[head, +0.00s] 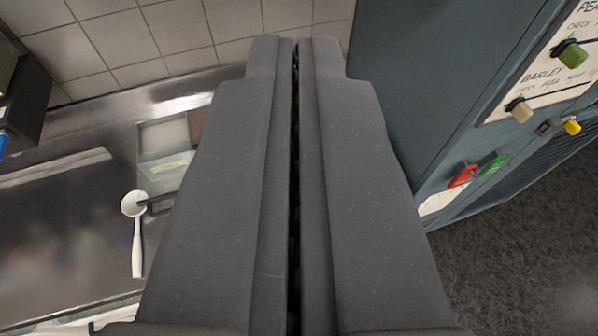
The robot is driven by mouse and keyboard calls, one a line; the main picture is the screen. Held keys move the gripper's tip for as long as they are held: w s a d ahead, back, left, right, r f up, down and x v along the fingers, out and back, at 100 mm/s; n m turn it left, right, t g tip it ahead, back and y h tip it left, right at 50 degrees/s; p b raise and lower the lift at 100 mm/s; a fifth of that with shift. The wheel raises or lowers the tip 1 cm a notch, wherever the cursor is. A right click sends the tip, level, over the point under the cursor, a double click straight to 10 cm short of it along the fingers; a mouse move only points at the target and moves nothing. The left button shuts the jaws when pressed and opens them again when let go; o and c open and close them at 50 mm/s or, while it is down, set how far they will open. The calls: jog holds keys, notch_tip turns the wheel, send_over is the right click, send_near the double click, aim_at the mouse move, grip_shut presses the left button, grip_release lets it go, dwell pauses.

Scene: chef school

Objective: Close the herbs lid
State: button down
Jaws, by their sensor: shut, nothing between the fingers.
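My gripper (290,52) is shut and empty, its two dark fingers filling the middle of the head view. A pale translucent container (165,142) stands on the steel counter to the left of the fingers. Its right part is hidden behind my left finger, and a brownish part (198,124) shows beside it. I cannot tell whether this is the herbs container, or whether its lid is open. No herbs label is readable.
A white ladle (137,245) lies on the steel counter (70,240) at left. A blue-grey cabinet (440,80) with labels, including "BARLEY", and coloured knobs stands close at right. A tiled wall (150,40) is behind. Dark floor (540,250) shows at lower right.

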jog(key=shift+s, duration=0.1)
jog(key=w+d+f+m+g+y+b, duration=0.1)
jog(key=w+f+m+g+b, duration=0.25)
jog(key=f, duration=1.25)
jog(key=w+d+f+m+y+b, duration=0.1)
jog(key=w+f+m+b, duration=0.35)
jog(key=f, duration=1.05)
jog(key=w+d+f+m+g+y+b, duration=0.15)
jog(key=w+f+m, duration=0.4)
jog(key=f, duration=1.05)
jog(key=shift+m, duration=0.45)
jog(key=b+x, duration=0.1)
jog(key=x, duration=0.8)
jog(key=shift+w+f, duration=0.2)
jog(key=shift+f, duration=0.2)
jog(key=shift+w+a+r+b, duration=0.15)
jog(key=shift+w+a+r, duration=0.05)
jog(key=shift+w, duration=0.4)
jog(key=shift+w+a+r+b, duration=0.1)
jog(key=shift+w+a+r, duration=0.1)
jog(key=shift+w, duration=0.4)
jog(key=shift+w+a+r+b, duration=0.15)
jog(key=shift+w+a+r, duration=0.05)
jog(key=shift+w, duration=0.4)
